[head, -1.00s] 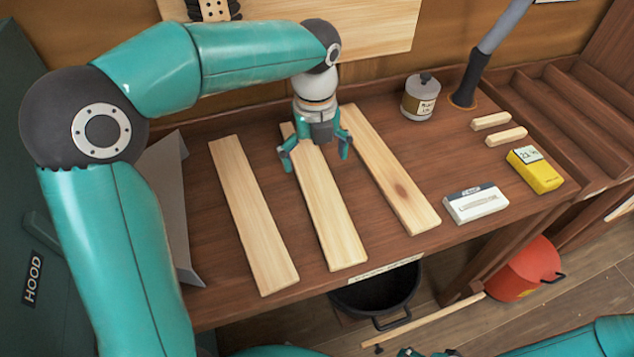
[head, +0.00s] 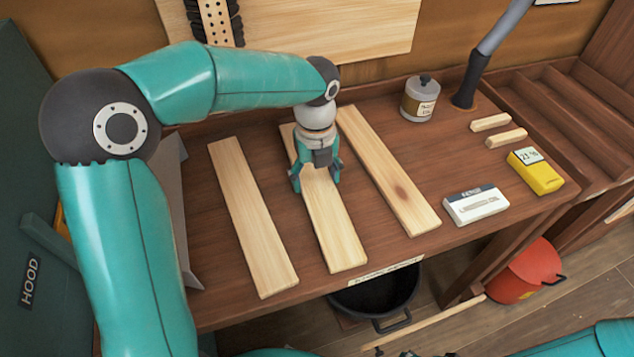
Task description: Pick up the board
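Three pale wooden boards lie side by side on the brown workbench: a left board (head: 251,220), a middle board (head: 338,232) and a right board (head: 390,175) with a dark knot. The task does not say which is the board. My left gripper (head: 316,182) reaches down over the middle board from above. Its fingers stand against the two long edges, shut on the board, which still lies flat on the bench. The gripper and wrist hide part of its far half. A sliver of what seems to be my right gripper (head: 408,353) shows at the bottom edge, too little to tell its state.
A lidded can (head: 420,98), a white box (head: 476,205), a yellow meter (head: 536,171) and two small wood strips (head: 490,123) stand to the right. A grey bent sheet (head: 172,210) is at left. Below the front edge are a black tub (head: 375,295) and a red bucket (head: 525,272).

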